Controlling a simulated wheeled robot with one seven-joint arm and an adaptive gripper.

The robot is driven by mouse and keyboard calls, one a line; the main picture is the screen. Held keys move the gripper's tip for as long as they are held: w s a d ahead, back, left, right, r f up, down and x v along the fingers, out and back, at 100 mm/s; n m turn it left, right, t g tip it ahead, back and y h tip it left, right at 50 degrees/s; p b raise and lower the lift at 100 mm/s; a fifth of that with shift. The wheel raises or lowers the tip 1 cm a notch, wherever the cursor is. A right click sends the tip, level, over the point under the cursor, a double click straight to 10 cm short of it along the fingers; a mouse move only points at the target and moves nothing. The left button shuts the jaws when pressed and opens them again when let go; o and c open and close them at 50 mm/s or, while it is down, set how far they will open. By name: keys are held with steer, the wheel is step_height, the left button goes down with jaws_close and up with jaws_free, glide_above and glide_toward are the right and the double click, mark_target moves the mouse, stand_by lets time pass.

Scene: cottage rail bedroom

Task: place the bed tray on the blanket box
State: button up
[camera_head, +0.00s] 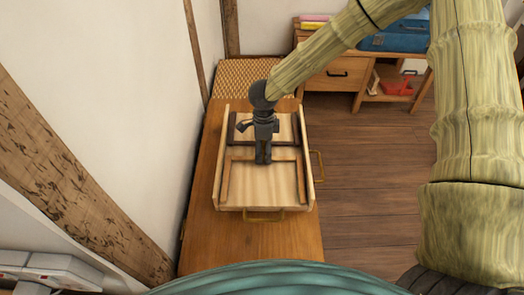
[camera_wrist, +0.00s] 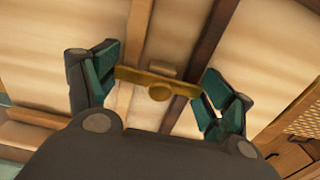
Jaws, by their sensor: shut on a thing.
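The bed tray (camera_head: 240,185) is pale wood with low side walls and brown folded-looking frames on its face. It appears over the brown wooden top of what looks like the blanket box (camera_head: 265,245). I cannot tell whether it touches that top. My gripper (camera_head: 263,158) points down at the tray's middle. In the wrist view, my gripper's green-padded fingers (camera_wrist: 158,88) close on the ends of a brass piece (camera_wrist: 160,90) that appears to belong to the tray. Pale panels and brown strips lie behind it.
A cane-topped piece (camera_head: 240,75) stands at the box's far end. A wall and timber post (camera_head: 80,180) flank the left. A wooden desk (camera_head: 335,75) with a blue case (camera_head: 395,38) stands at the back right. The floor (camera_head: 370,170) right of the box is clear.

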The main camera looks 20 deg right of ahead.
mark_target(264, 144)
steer(key=shift+w+d+f+b, duration=0.15)
steer(key=shift+f+b, duration=0.25)
steer(key=shift+f, duration=1.35)
steer(key=o, duration=2)
steer(key=shift+f, duration=0.1)
step_height(264, 144, up, 12)
steer(key=shift+r+p, duration=0.1)
steer(key=shift+p, duration=0.9)
